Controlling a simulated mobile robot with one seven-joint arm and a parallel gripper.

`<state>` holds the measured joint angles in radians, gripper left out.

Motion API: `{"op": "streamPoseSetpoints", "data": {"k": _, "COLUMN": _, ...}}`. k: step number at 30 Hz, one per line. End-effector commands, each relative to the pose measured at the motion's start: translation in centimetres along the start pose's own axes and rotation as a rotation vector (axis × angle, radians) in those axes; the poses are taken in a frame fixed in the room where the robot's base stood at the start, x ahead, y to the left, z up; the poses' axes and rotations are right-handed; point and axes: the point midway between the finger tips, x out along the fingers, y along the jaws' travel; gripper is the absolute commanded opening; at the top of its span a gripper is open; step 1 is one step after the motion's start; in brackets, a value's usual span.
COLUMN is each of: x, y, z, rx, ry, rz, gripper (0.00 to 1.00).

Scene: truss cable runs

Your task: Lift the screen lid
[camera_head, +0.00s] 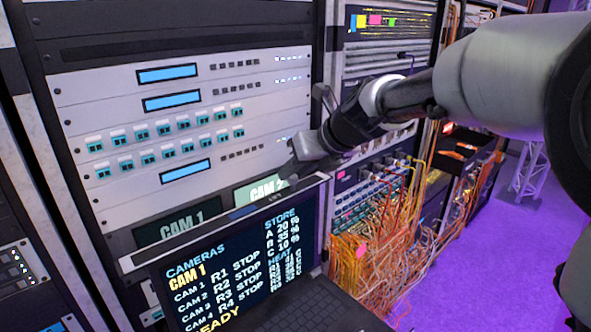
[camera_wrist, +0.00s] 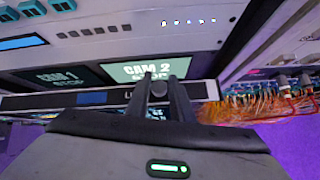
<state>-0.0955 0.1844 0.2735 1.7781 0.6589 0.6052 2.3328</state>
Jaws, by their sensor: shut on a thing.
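The screen lid (camera_head: 225,272) stands raised and tilted at the front of the rack in the head view. Its lit screen shows camera and store text. My gripper (camera_head: 290,176) reaches in from the right to the lid's top edge, near its right end. In the wrist view, my gripper (camera_wrist: 159,86) is shut at a small round grey knob on the lid's edge strip (camera_wrist: 60,102). The fingers and the gripper body hide most of the lid there.
A keyboard (camera_head: 310,312) lies below the screen. Behind the lid are two small monitors, CAM 1 (camera_head: 178,224) and CAM 2 (camera_head: 255,190). Orange cables (camera_head: 375,255) hang from a patch panel at the right. Purple floor (camera_head: 500,250) is open further right.

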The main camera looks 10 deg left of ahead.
Motion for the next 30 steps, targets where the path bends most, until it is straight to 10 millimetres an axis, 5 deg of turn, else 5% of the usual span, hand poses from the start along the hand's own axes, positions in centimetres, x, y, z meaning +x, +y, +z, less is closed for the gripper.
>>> {"op": "streamPoseSetpoints", "data": {"k": 8, "x": 0.4, "y": 0.5, "z": -0.5, "rx": 0.001, "ry": 0.013, "rz": 0.013, "gripper": 0.00}}
{"op": "streamPoseSetpoints", "data": {"k": 9, "x": 0.4, "y": 0.5, "z": -0.6, "rx": 0.001, "ry": 0.014, "rz": 0.013, "gripper": 0.26}}
{"op": "streamPoseSetpoints", "data": {"k": 12, "x": 0.3, "y": 0.4, "z": -0.5, "rx": 0.001, "ry": 0.012, "rz": 0.011, "gripper": 0.39}}
{"op": "streamPoseSetpoints", "data": {"k": 23, "x": -0.5, "y": 0.1, "z": -0.2, "rx": 0.000, "ry": 0.003, "rz": 0.003, "gripper": 0.39}}
{"op": "streamPoseSetpoints", "data": {"k": 30, "x": -4.8, "y": 0.1, "z": -0.1, "rx": -0.001, "ry": 0.000, "rz": 0.001, "gripper": 0.39}}
